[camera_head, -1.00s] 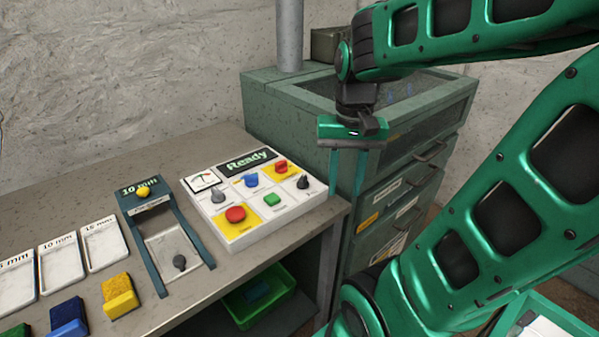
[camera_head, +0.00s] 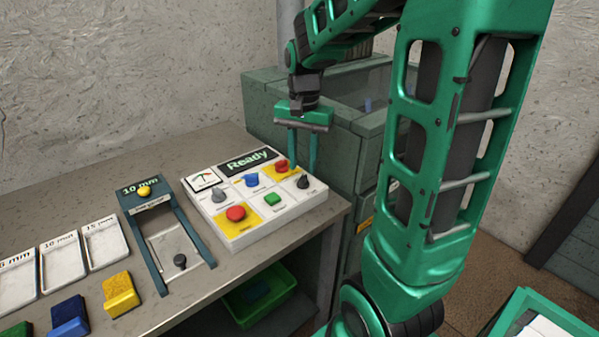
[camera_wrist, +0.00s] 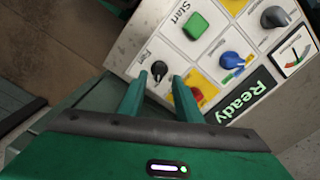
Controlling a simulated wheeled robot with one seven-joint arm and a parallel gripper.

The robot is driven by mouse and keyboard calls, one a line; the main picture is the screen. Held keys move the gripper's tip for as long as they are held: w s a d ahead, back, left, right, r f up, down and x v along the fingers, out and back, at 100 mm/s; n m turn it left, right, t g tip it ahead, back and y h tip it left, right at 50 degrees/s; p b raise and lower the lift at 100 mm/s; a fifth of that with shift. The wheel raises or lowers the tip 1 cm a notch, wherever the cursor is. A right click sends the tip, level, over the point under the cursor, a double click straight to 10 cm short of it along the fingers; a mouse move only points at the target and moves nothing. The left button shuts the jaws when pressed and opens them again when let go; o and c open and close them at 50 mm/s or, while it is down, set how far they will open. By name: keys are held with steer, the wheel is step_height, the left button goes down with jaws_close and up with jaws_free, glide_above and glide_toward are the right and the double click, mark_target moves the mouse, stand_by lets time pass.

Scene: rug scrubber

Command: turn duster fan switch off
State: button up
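The control panel (camera_head: 262,229) is a white box on the bench with several knobs and buttons. Its black knob (camera_head: 303,182), at the right end, also shows in the wrist view (camera_wrist: 159,69) beside a small label that seems to read "Fan". My gripper (camera_head: 302,168) is over that right end, pointing down. It is open and empty. In the wrist view, the black knob appears between and just beyond the two fingertips (camera_wrist: 159,79). I cannot tell how large the height gap is. The right finger partly covers the red control on yellow (camera_wrist: 196,94).
Close by are a blue knob (camera_wrist: 234,62), a green button (camera_wrist: 195,25) and a "Ready" display (camera_wrist: 243,97). Left of the panel stands a dark-framed 10 mm holder (camera_head: 160,220). A green cabinet (camera_head: 262,98) stands behind the bench's right end.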

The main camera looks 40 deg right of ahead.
mark_target(302, 176)
steer(key=shift+f, duration=1.75)
jaws_close()
steer(key=n, duration=0.6)
steer(key=shift+n, duration=0.3)
steer(key=n, duration=0.5)
steer(key=shift+w+r, duration=0.1)
steer(key=shift+n, duration=0.3)
